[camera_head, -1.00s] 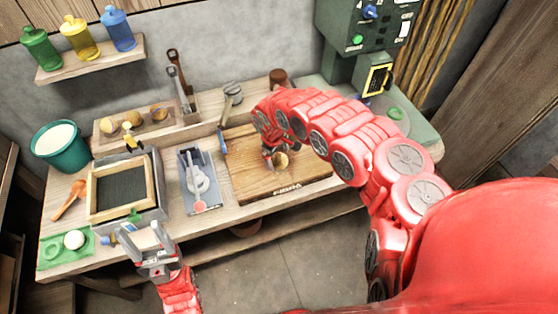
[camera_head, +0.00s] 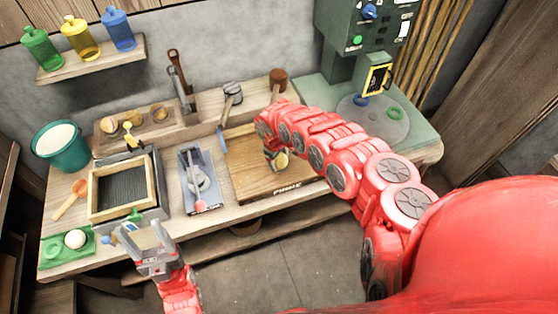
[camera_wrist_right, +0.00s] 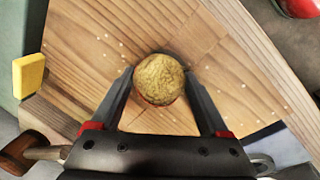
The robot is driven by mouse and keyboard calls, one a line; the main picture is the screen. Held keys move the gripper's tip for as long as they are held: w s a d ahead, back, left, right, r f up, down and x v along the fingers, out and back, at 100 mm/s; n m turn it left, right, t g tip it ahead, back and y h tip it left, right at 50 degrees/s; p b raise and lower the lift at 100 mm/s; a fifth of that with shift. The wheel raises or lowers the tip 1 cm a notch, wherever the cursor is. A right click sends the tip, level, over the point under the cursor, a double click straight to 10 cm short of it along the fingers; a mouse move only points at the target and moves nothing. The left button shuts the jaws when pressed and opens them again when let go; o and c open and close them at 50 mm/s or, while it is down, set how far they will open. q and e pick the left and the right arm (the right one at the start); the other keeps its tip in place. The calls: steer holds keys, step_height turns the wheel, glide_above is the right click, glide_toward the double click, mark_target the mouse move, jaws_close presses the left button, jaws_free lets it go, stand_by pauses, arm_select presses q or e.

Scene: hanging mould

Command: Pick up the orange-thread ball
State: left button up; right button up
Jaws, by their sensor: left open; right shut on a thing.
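A tan, crumbly-looking ball (camera_wrist_right: 159,79) sits between the fingertips of my right gripper (camera_wrist_right: 160,88) in the right wrist view. A darker reddish edge shows low on the ball; I cannot make out an orange thread. In the head view the ball (camera_head: 281,160) is over the wooden board (camera_head: 250,183), with my right gripper (camera_head: 272,155) shut on it. I cannot tell whether the ball touches the board. My left gripper (camera_head: 146,235) is open and empty at the table's front edge. Several similar balls (camera_head: 134,117) sit on a wooden rack at the back left.
A blue-grey tray with a ladle (camera_head: 187,207) lies left of the board. A wooden-framed screen (camera_head: 92,197) and a green tray (camera_head: 51,253) with a white ball (camera_head: 75,239) are further left. A green machine (camera_head: 345,68) stands at the back right.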

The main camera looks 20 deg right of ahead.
steer(key=c, duration=0.3)
steer(key=shift+c, duration=0.2)
steer(key=shift+w+r, duration=0.1)
steer(key=shift+r, duration=0.1)
